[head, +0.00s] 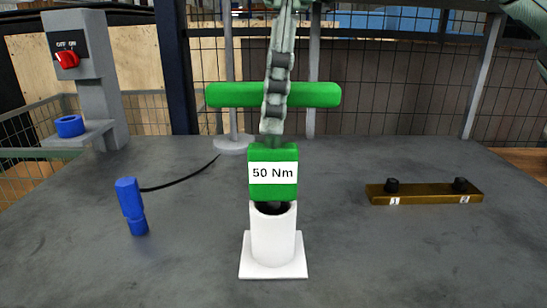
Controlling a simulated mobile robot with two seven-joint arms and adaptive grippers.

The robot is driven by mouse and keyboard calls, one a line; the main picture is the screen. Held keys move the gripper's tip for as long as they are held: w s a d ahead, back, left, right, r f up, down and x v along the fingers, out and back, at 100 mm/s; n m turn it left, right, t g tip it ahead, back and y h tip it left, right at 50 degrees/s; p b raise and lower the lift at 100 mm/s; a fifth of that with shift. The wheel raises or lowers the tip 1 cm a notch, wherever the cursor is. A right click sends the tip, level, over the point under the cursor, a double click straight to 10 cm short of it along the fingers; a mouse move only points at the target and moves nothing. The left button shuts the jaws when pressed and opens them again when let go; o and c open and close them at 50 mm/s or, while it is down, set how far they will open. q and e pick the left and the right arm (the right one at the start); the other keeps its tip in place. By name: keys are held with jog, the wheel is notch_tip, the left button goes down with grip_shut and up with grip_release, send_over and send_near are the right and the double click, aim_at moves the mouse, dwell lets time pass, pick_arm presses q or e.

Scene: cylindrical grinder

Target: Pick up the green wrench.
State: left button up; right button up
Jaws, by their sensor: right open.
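The green wrench (228,95) stands upright in a white holder (273,240) at the middle of the table. It has a green crossbar on top and a green block below with a white "50 Nm" label. My right gripper (272,132) comes down from the top centre, seen edge-on, in front of the crossbar's middle. It hides the part between crossbar and block. The gripper is open, its tips just above the labelled block. Whether the wrench lies between the fingers or touches them cannot be told. My left gripper is not in view.
A blue tool (131,203) with a black cable stands at left. A grey post with a red switch (67,60) has a shelf holding a blue ring (69,126). A brass bar (424,196) with two black knobs lies at right. Mesh fencing stands behind the table.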

aim_at(273, 164)
jog(key=shift+a+f, duration=0.15)
jog(key=shift+f, duration=0.6)
jog(key=shift+a+f, duration=0.1)
jog(key=shift+f, duration=0.6)
jog(key=shift+c, duration=0.6)
grip_shut()
jog(key=shift+r, duration=0.1)
